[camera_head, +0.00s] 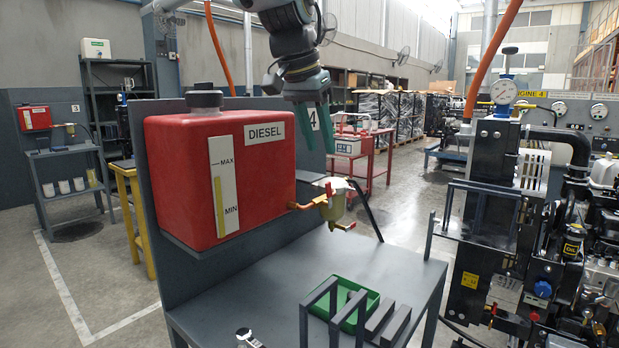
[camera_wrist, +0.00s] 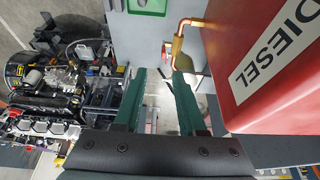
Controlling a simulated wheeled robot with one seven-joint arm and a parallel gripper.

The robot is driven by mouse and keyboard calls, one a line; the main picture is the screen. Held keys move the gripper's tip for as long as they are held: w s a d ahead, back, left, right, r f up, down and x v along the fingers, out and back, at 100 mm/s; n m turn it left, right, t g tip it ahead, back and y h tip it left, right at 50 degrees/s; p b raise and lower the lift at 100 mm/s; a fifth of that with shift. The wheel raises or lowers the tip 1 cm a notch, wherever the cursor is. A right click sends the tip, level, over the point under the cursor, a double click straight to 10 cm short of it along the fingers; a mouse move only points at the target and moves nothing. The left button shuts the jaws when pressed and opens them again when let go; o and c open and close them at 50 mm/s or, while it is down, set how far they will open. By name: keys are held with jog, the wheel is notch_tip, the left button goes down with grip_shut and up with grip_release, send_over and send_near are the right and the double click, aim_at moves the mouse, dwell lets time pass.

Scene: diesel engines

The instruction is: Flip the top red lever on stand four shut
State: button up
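Stand four (camera_head: 205,262) is a grey stand with a "4" plate and a red diesel tank (camera_head: 165,180). A copper pipe leads from the tank to a fuel filter bowl (camera_head: 334,208). The top red lever (camera_head: 329,189) stands upright at the pipe joint beside the bowl. A lower red lever (camera_head: 343,226) sits under the bowl. My gripper (camera_head: 319,149) hangs above the lever with its green fingers pointing down, apart and empty.
The engine (camera_head: 500,200) with a gauge stands to the right. The tank wall (camera_wrist: 265,60) is close to the right finger in the wrist view. Open floor lies between stand and engine.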

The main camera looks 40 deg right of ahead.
aim_at(328, 182)
jog(key=x, duration=0.3)
jog(key=p+x, duration=0.1)
jog(key=x, duration=0.3)
jog(key=p+x, duration=0.1)
jog(key=x, duration=0.3)
jog(key=shift+w+r, duration=0.1)
jog(key=shift+w, duration=0.2)
grip_shut()
